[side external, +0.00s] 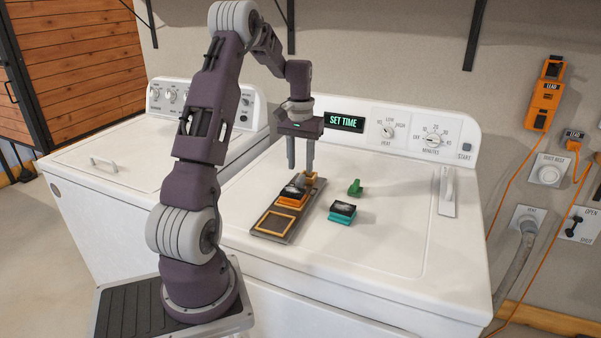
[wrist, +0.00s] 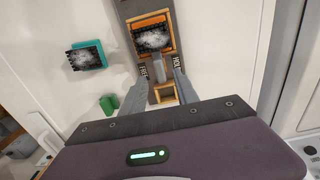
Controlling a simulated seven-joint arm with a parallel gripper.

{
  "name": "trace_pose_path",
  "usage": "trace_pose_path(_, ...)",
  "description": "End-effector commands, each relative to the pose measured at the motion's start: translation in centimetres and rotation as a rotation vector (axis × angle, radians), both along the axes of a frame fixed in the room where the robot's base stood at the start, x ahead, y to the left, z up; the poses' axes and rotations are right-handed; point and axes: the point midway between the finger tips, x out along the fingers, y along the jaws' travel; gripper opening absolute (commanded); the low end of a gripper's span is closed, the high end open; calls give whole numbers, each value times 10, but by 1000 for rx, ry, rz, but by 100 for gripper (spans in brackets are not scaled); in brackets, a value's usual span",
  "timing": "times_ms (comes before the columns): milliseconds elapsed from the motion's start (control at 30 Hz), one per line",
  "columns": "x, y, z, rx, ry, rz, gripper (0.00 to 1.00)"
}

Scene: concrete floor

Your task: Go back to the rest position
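My gripper (side external: 300,168) is above the top of the right-hand white machine, over the back end of a dark tray. In the wrist view my gripper (wrist: 160,80) has its two fingers apart, with a gap between each finger and the grey upright piece (wrist: 158,72) seen between them. I see nothing held. The tray (side external: 262,238) has yellow-orange square outlines. An orange-framed block (side external: 291,201) with a dark, whitish-speckled top sits on its middle part. It also shows in the wrist view (wrist: 153,37).
A teal block (side external: 342,213) with a similar speckled top lies right of the tray. A small green piece (side external: 355,188) lies behind it. The control panel (side external: 400,133) rises at the back, with a SET TIME display (side external: 344,121).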

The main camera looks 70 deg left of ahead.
Motion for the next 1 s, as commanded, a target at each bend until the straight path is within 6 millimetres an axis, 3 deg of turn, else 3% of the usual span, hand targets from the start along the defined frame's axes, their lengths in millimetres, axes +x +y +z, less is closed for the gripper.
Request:
trace_pose_path(100,1,0,22,2,-2,0,36)
trace_pose_path(200,0,0,31,0,0,0,36)
trace_pose_path(667,2,-5,38,4,-3,-9,36)
trace_pose_path(767,12,-44,66,35,-34,-80,36)
trace_pose_path(867,13,-125,112,91,-101,-221,36)
trace_pose_path(933,-3,-189,138,130,-163,-337,36)
trace_pose_path(1000,-32,-248,153,160,-233,-452,36)
